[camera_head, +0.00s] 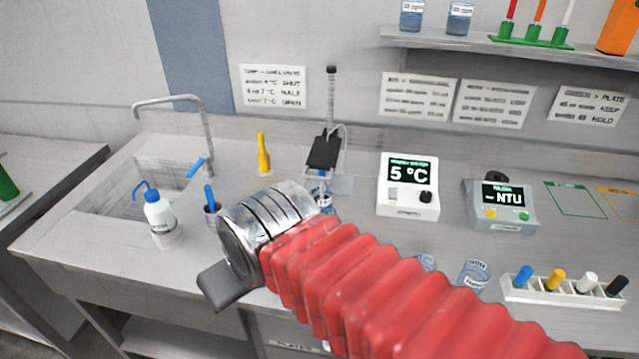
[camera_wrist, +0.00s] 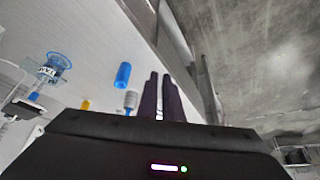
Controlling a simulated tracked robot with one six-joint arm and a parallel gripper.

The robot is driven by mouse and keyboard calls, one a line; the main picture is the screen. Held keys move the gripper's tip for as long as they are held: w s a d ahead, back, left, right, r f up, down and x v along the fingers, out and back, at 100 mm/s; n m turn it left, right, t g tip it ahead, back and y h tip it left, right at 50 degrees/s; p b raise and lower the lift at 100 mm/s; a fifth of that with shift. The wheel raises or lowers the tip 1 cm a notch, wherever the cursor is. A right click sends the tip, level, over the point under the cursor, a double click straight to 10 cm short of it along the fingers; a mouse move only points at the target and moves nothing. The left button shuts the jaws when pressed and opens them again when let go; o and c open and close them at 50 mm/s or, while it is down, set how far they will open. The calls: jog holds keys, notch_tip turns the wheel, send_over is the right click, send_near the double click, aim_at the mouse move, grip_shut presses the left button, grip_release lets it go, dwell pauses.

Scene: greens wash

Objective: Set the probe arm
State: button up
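The probe arm (camera_head: 324,151) is a black block on a thin upright post behind the middle of the bench. A blue-tipped probe hangs under it at a beaker (camera_head: 322,201), partly hidden by my wrist. In the wrist view the beaker (camera_wrist: 57,66) shows at the left, with the dark arm block (camera_wrist: 22,108) near the left edge. My gripper (camera_head: 214,287) is low at the bench's front edge, left of the probe stand and well apart from it. Its two dark fingers (camera_wrist: 160,76) lie close together with a thin gap and nothing seen between them.
A blue-handled tool stands in a dark cup (camera_head: 213,215) near my wrist. A wash bottle (camera_head: 158,215) stands by the sink (camera_head: 130,190). A 5 °C meter (camera_head: 408,187), an NTU meter (camera_head: 502,205) and a vial rack (camera_head: 560,294) stand right.

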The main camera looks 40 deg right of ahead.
jog(key=o, duration=0.4)
jog(key=shift+d+f+m+g, duration=0.4)
jog(key=shift+f+m+g, duration=0.1)
jog(key=shift+f, duration=0.25)
jog(key=shift+o, duration=0.3)
jog(key=shift+s+d+f+m+g+y, duration=0.1)
jog(key=shift+d+f+m+g+y, duration=0.1)
jog(key=shift+f+m+g+y, duration=0.25)
jog(key=shift+d+f+m+g+y, duration=0.2)
jog(key=shift+f+m+g+y, duration=0.05)
jog(key=shift+f+m+y, duration=0.25)
jog(key=m+t+y, duration=0.3)
jog(key=m+t, duration=1)
jog(key=m, duration=0.1)
send_near(314, 177)
jog(key=shift+s+d+f+h, duration=0.25)
jog(key=shift+s+d, duration=0.05)
jog(key=shift+s, duration=0.05)
jog(key=shift+w, duration=0.15)
jog(key=shift+x, duration=6.85)
